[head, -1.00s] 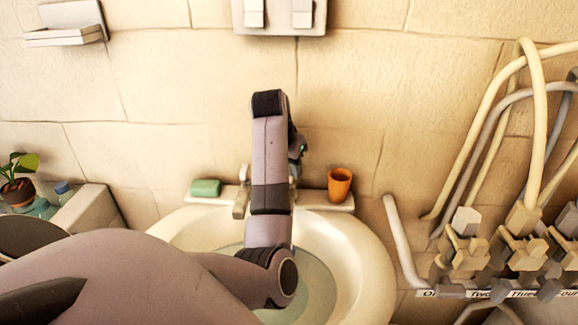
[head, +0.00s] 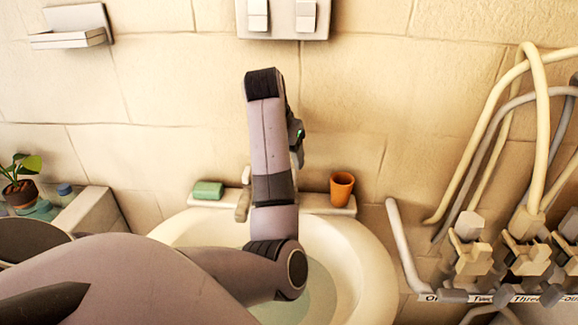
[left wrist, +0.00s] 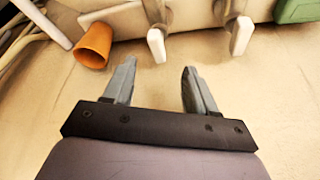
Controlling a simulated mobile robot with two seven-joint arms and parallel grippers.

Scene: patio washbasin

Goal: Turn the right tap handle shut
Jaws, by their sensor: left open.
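In the head view the washbasin (head: 368,275) stands against the wall, with water in it. The left tap handle (head: 243,200) shows just left of my arm; my arm hides the right tap handle there. The left wrist view, turned around, shows the right handle (left wrist: 157,46) as a pale lever near the orange cup, and the left handle (left wrist: 241,36) nearer the green soap. My left gripper (left wrist: 157,70) is open and empty. In that view the right handle's tip lies just beyond the gap between its fingertips, with no visible contact. My right gripper is not in view.
The orange cup (head: 342,188) and green soap (head: 208,190) stand on the basin's back ledge. Hoses (head: 540,110) and valves (head: 475,258) crowd the right side. A potted plant (head: 20,180) is at far left.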

